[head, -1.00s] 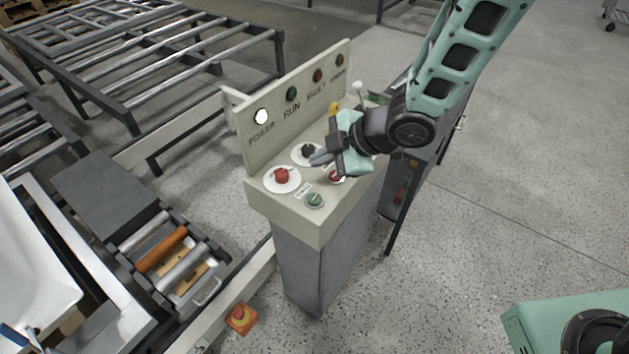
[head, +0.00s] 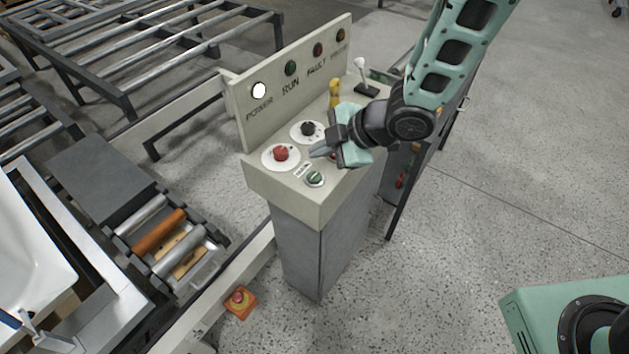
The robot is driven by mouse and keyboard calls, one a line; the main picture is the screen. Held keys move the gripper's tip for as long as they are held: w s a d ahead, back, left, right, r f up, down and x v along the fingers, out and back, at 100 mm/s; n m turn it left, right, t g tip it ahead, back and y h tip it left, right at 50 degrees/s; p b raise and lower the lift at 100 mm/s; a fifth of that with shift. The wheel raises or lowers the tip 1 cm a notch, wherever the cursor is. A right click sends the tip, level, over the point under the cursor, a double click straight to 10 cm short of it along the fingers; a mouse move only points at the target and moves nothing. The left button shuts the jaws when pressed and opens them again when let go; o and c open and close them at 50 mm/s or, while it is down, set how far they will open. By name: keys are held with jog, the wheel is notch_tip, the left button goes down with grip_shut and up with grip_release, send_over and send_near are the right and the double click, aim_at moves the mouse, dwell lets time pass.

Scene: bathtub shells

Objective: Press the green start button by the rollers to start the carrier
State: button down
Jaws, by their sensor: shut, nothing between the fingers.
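The green button (head: 314,179) sits near the front edge of the sloped top of the beige control console (head: 270,182), with a small white label (head: 301,170) just behind it. My gripper (head: 318,152) is shut and empty. Its fingertips point left, above the console top and a little behind the green button, apart from it. The rollers (head: 160,233), one of them orange, lie to the left of the console. My gripper partly hides a red control at the right of the green button.
A red knob (head: 280,153) and a black knob (head: 307,129) on white discs are close to my gripper. A yellow control (head: 335,92) and a joystick (head: 361,72) stand behind. The upright lamp panel (head: 290,80) shows a lit white POWER lamp. A red stop button (head: 239,299) is low on the rail.

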aim_at(319, 177)
jog(key=shift+f+b, duration=1.4)
jog(key=shift+f, duration=0.7)
jog(key=shift+f, duration=0.1)
jog(key=shift+f+b, duration=0.3)
jog(key=shift+b, duration=0.1)
